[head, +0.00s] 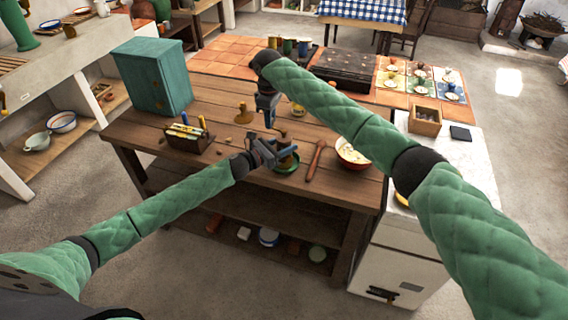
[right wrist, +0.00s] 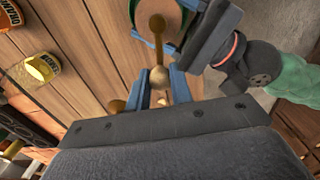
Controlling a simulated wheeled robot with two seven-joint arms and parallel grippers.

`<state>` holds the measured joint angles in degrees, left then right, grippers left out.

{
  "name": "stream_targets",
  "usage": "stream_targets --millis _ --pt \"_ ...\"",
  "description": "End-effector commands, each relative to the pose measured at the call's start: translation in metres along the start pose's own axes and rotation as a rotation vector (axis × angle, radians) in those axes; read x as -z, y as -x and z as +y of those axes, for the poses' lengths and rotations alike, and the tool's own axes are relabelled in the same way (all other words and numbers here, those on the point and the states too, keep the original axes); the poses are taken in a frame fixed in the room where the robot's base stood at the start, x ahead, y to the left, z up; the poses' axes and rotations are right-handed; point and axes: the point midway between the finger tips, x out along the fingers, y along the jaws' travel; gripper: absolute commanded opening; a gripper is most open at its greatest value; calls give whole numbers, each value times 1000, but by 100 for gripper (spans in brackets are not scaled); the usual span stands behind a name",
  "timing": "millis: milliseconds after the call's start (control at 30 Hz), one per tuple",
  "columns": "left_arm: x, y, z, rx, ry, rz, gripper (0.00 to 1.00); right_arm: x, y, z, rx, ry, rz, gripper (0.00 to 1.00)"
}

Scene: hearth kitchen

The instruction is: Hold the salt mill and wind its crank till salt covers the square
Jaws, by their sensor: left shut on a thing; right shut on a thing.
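The salt mill (head: 284,144) stands upright over a green dish (head: 287,168) on the wooden table; much of it is hidden by my grippers. My left gripper (head: 273,152) is shut on the mill's body from the left. In the right wrist view my left gripper's blue fingers also show beside the mill. The brass crank (right wrist: 157,45) reaches from the mill's top to a round knob (right wrist: 160,78). My right gripper (head: 269,122) points down from above, and its fingers (right wrist: 162,90) are shut on the crank knob. I cannot make out the square or any salt.
A wooden caddy (head: 188,139) and teal cabinet (head: 152,75) stand to the left. A brass object (head: 243,115) stands behind. A dark hob (head: 346,68) is farther back.

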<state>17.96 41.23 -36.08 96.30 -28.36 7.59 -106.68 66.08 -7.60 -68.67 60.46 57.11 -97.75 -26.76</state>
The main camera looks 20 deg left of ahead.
Motion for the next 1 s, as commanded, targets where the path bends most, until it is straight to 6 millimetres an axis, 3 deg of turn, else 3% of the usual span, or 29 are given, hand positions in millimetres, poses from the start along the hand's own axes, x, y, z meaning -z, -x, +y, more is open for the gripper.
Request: stream_targets --millis 467,1000 --pt "0 1 2 -4 -2 1 22 -2 -2 5 1 -1 -2 9" --pt "0 1 3 -5 -1 1 22 -18 -2 30 1 0 -2 9"
